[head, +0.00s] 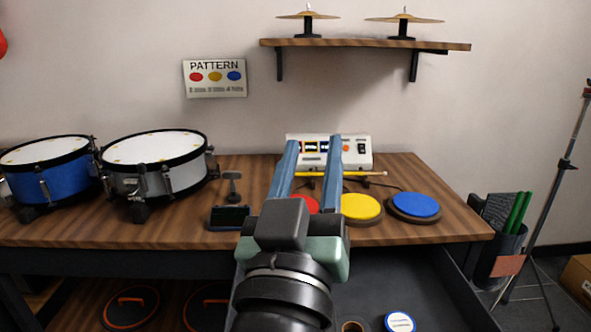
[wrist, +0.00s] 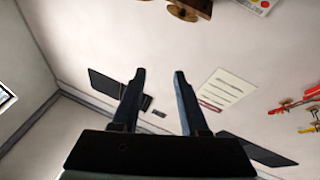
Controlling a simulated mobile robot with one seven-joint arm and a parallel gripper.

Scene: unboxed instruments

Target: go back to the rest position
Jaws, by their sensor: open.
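My gripper (head: 313,142) is raised in front of the wooden table (head: 420,190), with its two blue-grey fingers apart and nothing visible between them. In the head view the fingers overlap the white console (head: 355,152) and partly hide the red pad (head: 311,204). In the wrist view the open fingers (wrist: 160,74) point toward a pale wall, with a paper sheet (wrist: 223,90) to the right of them. The yellow pad (head: 360,208) and blue pad (head: 415,205) lie to the right of my gripper.
A blue drum (head: 50,172) and a white drum (head: 153,172) stand at left. A yellow stick (head: 358,174) lies before the console. An open drawer (head: 440,295) below holds a roll and a round blue-white item. A wall shelf (head: 365,43) bears two cymbals. A bin (head: 500,250) stands right.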

